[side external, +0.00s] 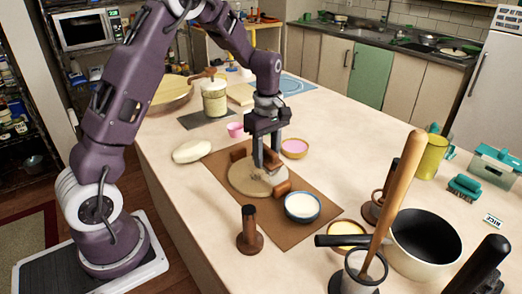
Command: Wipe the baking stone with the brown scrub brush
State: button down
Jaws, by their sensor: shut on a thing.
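The baking stone (245,182) is a round, flat beige disc on a brown mat (222,163) in the middle of the counter. My gripper (266,168) points down over the stone and is shut on a brown object that looks like the scrub brush (271,158). The fingers hide most of the brush. It is low over the stone's far part; I cannot tell whether it touches the surface. A dark patch of marks (256,177) shows near the middle of the stone.
A brown block (238,154) and a brown cylinder (282,188) lie by the stone's edge. A blue-rimmed bowl (302,207), a pink-filled bowl (294,148), a white oval item (192,151) and an upright brown tool (249,230) stand around. A black pan (425,240) is front right.

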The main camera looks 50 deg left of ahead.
jog(key=shift+d+r, duration=0.15)
jog(key=shift+d, duration=1.05)
jog(key=shift+s+a+r, duration=0.15)
jog(key=shift+a, duration=2.55)
jog(key=shift+s+a+r, duration=0.1)
jog(key=shift+a+r, duration=0.05)
jog(key=shift+a, duration=2.55)
notch_tip(320, 180, up, 6)
notch_tip(320, 180, up, 3)
jog(key=shift+r, duration=0.1)
notch_tip(320, 180, down, 7)
jog(key=s+h, duration=0.1)
jog(key=shift+s+h, duration=0.2)
jog(key=shift+h, duration=0.1)
